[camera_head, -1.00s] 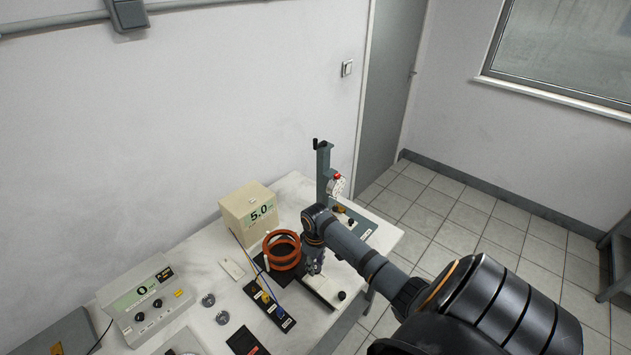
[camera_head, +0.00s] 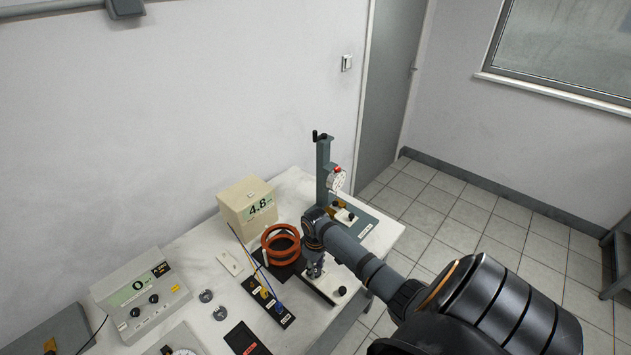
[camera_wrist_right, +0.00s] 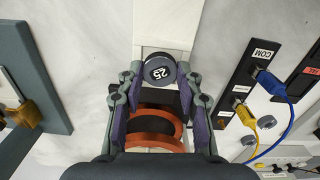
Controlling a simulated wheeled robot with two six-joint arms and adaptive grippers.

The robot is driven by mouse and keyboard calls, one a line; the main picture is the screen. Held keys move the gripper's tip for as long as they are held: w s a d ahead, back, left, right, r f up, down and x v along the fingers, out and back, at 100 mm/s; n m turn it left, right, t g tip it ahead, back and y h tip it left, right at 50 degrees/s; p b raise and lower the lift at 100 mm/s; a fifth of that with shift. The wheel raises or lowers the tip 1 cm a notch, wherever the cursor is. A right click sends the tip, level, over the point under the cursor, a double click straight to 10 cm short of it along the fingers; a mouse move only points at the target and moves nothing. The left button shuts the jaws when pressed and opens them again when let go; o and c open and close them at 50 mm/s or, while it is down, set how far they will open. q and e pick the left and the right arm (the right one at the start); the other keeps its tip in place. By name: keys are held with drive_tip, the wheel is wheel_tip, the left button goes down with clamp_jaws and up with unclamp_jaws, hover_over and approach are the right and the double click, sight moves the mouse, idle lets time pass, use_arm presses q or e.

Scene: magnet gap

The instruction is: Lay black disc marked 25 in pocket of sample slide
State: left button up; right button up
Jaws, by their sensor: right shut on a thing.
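My right gripper (camera_head: 315,270) is over the white sample slide (camera_head: 325,287), which ends in a black knob (camera_head: 342,290). In the right wrist view the gripper (camera_wrist_right: 160,78) is shut on the black disc marked 25 (camera_wrist_right: 159,73), with the number facing the camera. A white strip that looks like the slide (camera_wrist_right: 165,25) runs behind the disc. I cannot see the pocket, nor tell how far the disc is above the slide. My left gripper is not in view.
Orange coils (camera_head: 280,245) stand close beside the gripper. A black terminal strip (camera_head: 268,300) with blue and yellow leads lies left of the slide. A grey stand with a dial (camera_head: 325,175) rises behind. Two small round pieces (camera_head: 206,296) lie further left.

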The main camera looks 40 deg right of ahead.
drive_tip(key=shift+f, duration=0.15)
idle(0.6)
drive_tip(key=o, duration=1.2)
drive_tip(key=shift+c, duration=0.2)
drive_tip(key=c, duration=0.5)
wheel_tip(320, 180, up, 5)
drive_tip(key=p, duration=0.5)
drive_tip(key=shift+f, duration=0.25)
drive_tip(key=o, duration=0.5)
drive_tip(key=shift+o, duration=0.2)
